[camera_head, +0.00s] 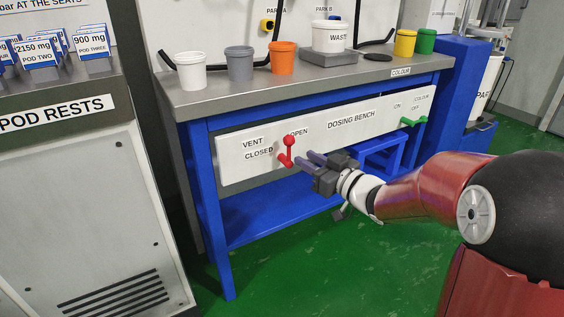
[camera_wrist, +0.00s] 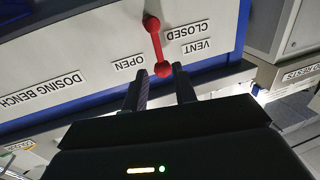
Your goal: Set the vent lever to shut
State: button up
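The red vent lever (camera_head: 288,150) is on the white front panel (camera_head: 340,122) of the dosing bench. Its arm stands roughly upright from the pivot, ball knob on top, with the OPEN label to its right and VENT and CLOSED to its left. My gripper (camera_head: 304,158) is in front of the panel, just right of the lever, fingers apart and empty. In the upside-down wrist view, the lever (camera_wrist: 156,44) shows beyond my gripper (camera_wrist: 159,74), its knob lined up between the two fingertips. Contact cannot be made out.
A green colour lever (camera_head: 414,121) is on the panel's right end. The steel bench top (camera_head: 215,97) above holds white, grey, orange, yellow and green cups and a waste tub (camera_head: 330,38). The pod rest cabinet (camera_head: 85,190) stands at left. A blue shelf (camera_head: 265,212) lies below.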

aim_at(289, 148)
jog(key=x, duration=0.7)
jog(key=shift+w+a, duration=0.25)
jog(key=shift+w, duration=0.05)
grip_shut()
